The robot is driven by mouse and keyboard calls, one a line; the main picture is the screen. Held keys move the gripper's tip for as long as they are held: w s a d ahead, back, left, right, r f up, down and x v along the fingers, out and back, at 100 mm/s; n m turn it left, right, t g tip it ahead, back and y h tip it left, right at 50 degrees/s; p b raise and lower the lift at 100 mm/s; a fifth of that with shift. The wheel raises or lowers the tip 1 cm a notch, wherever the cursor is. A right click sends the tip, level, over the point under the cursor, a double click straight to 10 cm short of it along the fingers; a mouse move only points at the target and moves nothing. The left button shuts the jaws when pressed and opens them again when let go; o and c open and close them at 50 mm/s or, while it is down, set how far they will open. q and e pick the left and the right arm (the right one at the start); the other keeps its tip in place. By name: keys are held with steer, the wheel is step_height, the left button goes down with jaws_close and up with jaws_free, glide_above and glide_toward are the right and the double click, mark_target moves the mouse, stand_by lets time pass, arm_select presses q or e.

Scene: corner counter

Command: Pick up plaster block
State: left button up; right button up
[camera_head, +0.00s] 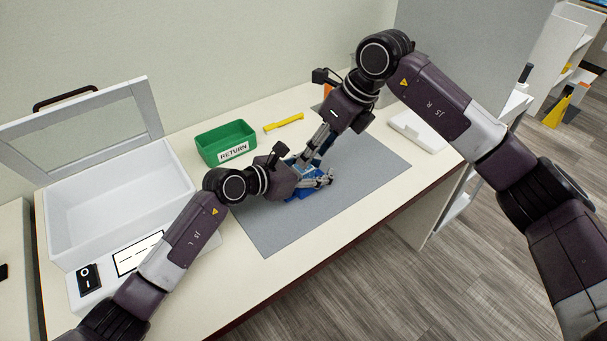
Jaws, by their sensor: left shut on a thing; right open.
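My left gripper (325,181) is low over the grey mat, at a blue thing (307,190) that lies on the mat. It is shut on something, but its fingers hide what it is. My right gripper (304,160) is open and points down at the far side of the same blue thing, close to the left gripper. I cannot make out a plaster block for certain; the two grippers cover much of this spot.
The grey mat (365,165) is mostly bare on its right and front. A green RETURN bin (226,142) and a yellow tool (284,122) lie behind. A white box (118,210) with a raised windowed lid (85,122) stands left. A white flat case (420,130) is at right.

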mark_target(303, 175)
steer(key=shift+x, duration=2.75)
steer(key=shift+w+d, duration=0.1)
steer(key=c, duration=1)
